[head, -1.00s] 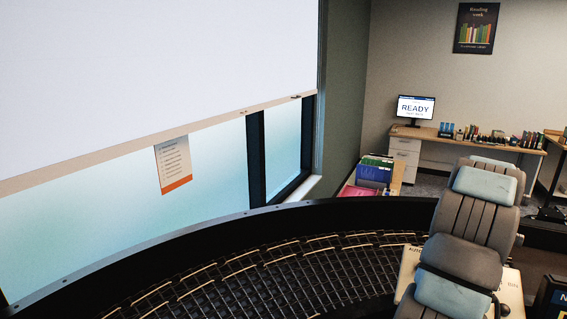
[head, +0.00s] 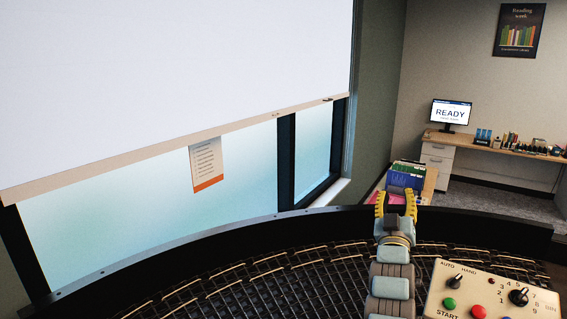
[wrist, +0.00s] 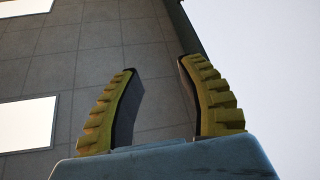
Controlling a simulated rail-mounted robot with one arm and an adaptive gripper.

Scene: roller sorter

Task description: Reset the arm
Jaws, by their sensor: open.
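My gripper (head: 396,203) has two yellow ribbed fingers and points up and away from me in the head view. It stands over the far rim of the roller bed, in front of the books in the background. Its fingers are apart with nothing between them. In the wrist view the gripper (wrist: 158,105) is also open and empty, with grey ceiling tiles and bright light panels behind it. My blue-grey arm rises from the bottom edge of the head view.
The curved black roller bed (head: 270,285) spans the front. A control panel (head: 485,295) with knobs and coloured buttons is right of my arm. Books (head: 405,175) lie beyond the rim. A desk with a READY monitor (head: 450,113) stands at the back right. A window is on the left.

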